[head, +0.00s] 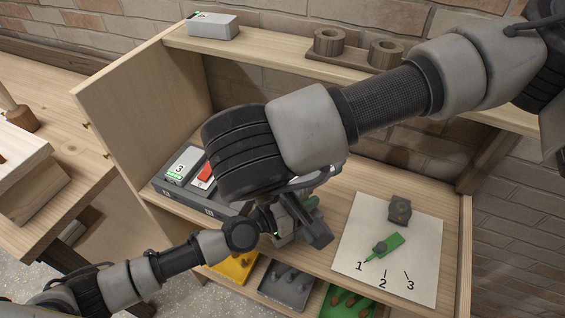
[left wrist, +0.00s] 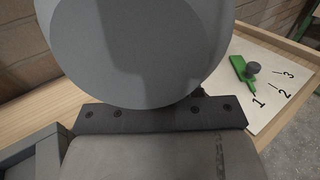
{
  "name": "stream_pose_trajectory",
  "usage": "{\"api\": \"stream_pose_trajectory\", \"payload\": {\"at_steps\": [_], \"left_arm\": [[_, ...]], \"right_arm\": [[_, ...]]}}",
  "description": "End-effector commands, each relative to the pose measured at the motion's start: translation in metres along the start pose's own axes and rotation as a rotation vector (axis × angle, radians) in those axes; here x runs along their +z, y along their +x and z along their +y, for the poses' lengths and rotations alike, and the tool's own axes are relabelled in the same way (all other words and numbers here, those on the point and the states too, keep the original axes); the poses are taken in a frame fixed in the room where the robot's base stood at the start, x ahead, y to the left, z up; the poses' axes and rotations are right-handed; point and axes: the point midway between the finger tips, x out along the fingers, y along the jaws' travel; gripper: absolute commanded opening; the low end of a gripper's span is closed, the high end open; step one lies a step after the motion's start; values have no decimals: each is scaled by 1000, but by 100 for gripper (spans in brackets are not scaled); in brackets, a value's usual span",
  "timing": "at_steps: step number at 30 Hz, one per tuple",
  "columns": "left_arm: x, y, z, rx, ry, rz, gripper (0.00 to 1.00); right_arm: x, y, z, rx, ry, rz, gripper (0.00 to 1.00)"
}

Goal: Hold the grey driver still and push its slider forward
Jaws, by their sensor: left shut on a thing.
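My left gripper (head: 300,222) comes in low from the left over the shelf board. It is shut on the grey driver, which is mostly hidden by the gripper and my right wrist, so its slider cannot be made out. A bit of green shows just beside the gripper. My right arm reaches in from the upper right, and its thick wrist hangs over the left gripper. The right gripper's fingers are hidden behind that wrist. In the left wrist view, a large grey rounded body blocks the middle, and the driver cannot be made out.
A white card (head: 350,243) marked 1, 2, 3 lies to the right, with a green pointer (head: 385,246) and a dark block (head: 400,210). A grey tray (head: 212,208) with labelled boxes stands left. Yellow, grey and green bins sit below. A wooden holder (head: 350,58) is on the upper shelf.

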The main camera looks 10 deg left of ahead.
Motion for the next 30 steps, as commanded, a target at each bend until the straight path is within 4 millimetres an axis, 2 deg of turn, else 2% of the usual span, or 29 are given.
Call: {"api": "stream_pose_trajectory", "payload": {"at_steps": [2, 3, 8, 16, 20, 23, 30], "left_arm": [[-1, 0, 0, 1, 1, 2, 0], [-1, 0, 1, 1, 1, 2, 41], [0, 0, 0, 1, 1, 1, 65], [0, -1, 0, 0, 0, 1, 66], [-1, -10, 1, 1, 2, 3, 66], [-1, -26, 1, 0, 3, 4, 66], [-1, -78, 1, 0, 3, 6, 66]], "right_arm": [[0, 0, 0, 0, 0, 0, 0], [0, 0, 0, 0, 0, 0, 0], [0, 0, 0, 0, 0, 0, 0], [0, 0, 0, 0, 0, 0, 0], [0, 0, 0, 0, 0, 0, 0], [0, 0, 0, 0, 0, 0, 0], [0, 0, 0, 0, 0, 0, 0]]}}
